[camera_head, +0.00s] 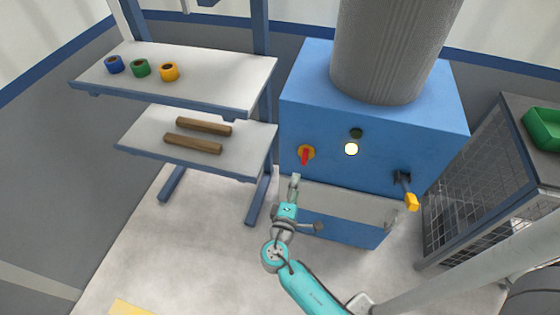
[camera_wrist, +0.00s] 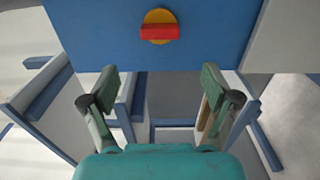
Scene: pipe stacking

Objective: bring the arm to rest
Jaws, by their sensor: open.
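My gripper (camera_head: 295,183) is at the end of my teal arm, in front of the blue machine box (camera_head: 380,135) and a little below its red switch in the head view. In the wrist view my gripper (camera_wrist: 158,90) has its two fingers spread wide apart, with nothing between them. The red switch handle on a yellow disc (camera_head: 306,153) also shows in the wrist view (camera_wrist: 160,32), ahead of the fingers. I cannot tell the exact gap between the fingertips and the switch.
A two-level shelf (camera_head: 190,90) at the left holds blue, green and yellow rolls above and two brown bars below. A yellow-tipped lever (camera_head: 410,200) sticks out of the box's right side. A mesh cage (camera_head: 470,190) with a green bin (camera_head: 543,128) stands right. Floor at the left front is clear.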

